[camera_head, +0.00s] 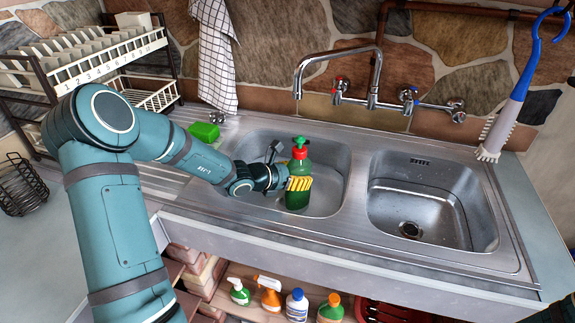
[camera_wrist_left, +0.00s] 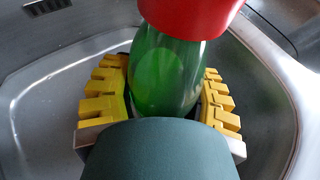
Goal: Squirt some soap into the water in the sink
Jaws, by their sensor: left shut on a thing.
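A green soap bottle (camera_head: 297,199) with a red cap and green tip is upright over the left sink basin (camera_head: 331,164). My left gripper (camera_head: 299,184), with yellow ridged fingers, is shut on the bottle. In the left wrist view the bottle (camera_wrist_left: 165,72) stands between the fingers of the gripper (camera_wrist_left: 165,100), with its red cap at the top. The basin looks light grey; I cannot tell the water level in it. My right gripper does not show.
The right basin (camera_head: 425,205) is empty, with a drain. A tap (camera_head: 330,60) rises behind the basins. A green sponge (camera_head: 204,132) lies at the left rim. Several bottles (camera_head: 297,304) stand below.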

